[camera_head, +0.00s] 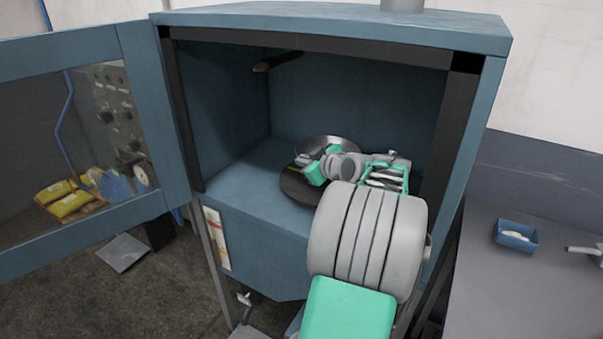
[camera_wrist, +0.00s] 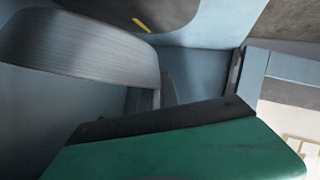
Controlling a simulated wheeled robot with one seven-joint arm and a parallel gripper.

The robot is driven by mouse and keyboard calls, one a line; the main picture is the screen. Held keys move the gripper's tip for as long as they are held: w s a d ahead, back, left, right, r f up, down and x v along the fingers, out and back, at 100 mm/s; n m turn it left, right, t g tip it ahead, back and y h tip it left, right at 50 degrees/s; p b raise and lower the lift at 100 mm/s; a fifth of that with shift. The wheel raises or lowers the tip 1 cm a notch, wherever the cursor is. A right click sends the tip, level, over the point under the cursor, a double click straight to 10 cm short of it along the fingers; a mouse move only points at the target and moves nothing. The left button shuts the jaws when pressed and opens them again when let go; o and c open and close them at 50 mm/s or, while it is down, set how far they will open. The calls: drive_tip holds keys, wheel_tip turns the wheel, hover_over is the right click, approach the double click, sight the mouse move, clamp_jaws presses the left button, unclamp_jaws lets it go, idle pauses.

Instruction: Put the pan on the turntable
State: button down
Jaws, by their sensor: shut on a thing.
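The metal pan (camera_head: 327,141) is inside the blue cabinet, at the back part of the dark round turntable (camera_head: 293,189). My gripper (camera_head: 318,164), with green fingers, reaches in from the right and is shut on the pan. My gripper and arm hide part of the pan and the turntable's right side. In the wrist view the pan's brushed side (camera_wrist: 85,50) fills the upper left, and a green finger with a dark pad (camera_wrist: 185,145) crosses below it. The turntable (camera_wrist: 140,12) shows at the top with a yellow mark. I cannot tell whether the pan touches the turntable.
The cabinet (camera_head: 355,22) is open at the front, with black frame edges on both sides. Its glazed door (camera_head: 150,125) stands open at left. A brown-tipped dark bar (camera_head: 277,61) juts from the back wall. At right, a grey table (camera_head: 490,290) holds a small blue tray (camera_head: 516,246).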

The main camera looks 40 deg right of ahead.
drive_tip(key=w+f, duration=0.1)
drive_tip(key=f, duration=0.1)
drive_tip(key=w+d+f+p, duration=0.1)
drive_tip(key=w+f, duration=0.1)
drive_tip(key=shift+w+d+f, duration=0.15)
drive_tip(key=shift+f, duration=0.1)
wheel_tip(320, 180, down, 3)
drive_tip(key=shift+r+p, duration=0.15)
drive_tip(key=shift+p, duration=0.2)
drive_tip(key=c, duration=1.6)
unclamp_jaws()
